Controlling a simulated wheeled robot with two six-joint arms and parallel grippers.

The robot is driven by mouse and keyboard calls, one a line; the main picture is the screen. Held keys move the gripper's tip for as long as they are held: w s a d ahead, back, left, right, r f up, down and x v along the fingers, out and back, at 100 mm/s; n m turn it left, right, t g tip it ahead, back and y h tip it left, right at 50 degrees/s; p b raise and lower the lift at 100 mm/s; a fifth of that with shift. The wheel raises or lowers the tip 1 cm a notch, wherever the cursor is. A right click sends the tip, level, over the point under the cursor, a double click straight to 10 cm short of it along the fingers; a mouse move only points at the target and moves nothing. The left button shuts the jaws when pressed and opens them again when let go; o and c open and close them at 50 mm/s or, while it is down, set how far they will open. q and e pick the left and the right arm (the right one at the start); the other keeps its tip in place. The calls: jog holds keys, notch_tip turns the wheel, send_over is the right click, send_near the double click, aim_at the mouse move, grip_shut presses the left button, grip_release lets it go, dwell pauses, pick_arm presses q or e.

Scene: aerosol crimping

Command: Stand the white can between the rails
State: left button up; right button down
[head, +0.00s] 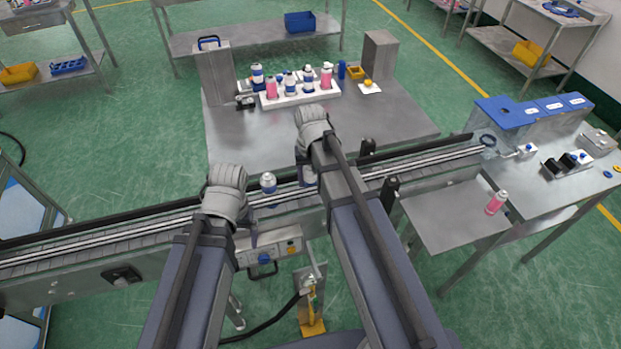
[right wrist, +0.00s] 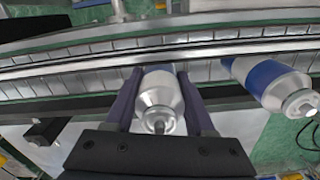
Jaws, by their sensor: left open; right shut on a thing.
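The white can (right wrist: 161,98) is between the two dark fingers of my right gripper (right wrist: 160,92) in the right wrist view, with its narrow silver top towards the camera. The gripper is shut on it. In the head view my right gripper (head: 306,172) is over the conveyor, and the arm hides most of what it holds. The rails (head: 130,234) run along the conveyor; the can's base overlaps the near rail in the wrist view, and I cannot tell whether it touches the belt. My left gripper (head: 251,232) is open at the conveyor's near side.
A blue-and-white can (head: 268,184) stands at the conveyor between my grippers; it also shows in the right wrist view (right wrist: 268,84). Several cans stand in a white rack (head: 295,97) on the back table.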

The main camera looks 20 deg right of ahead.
jog(key=shift+f, duration=0.25)
jog(key=shift+c, duration=0.8)
grip_release()
notch_tip(320, 180, up, 8)
jog(key=p, duration=0.7)
jog(key=shift+f, duration=0.2)
notch_tip(320, 180, down, 8)
jog(key=b, duration=0.7)
jog(key=shift+r+b, duration=0.1)
jog(key=shift+b, duration=0.2)
jog(key=shift+r, duration=0.25)
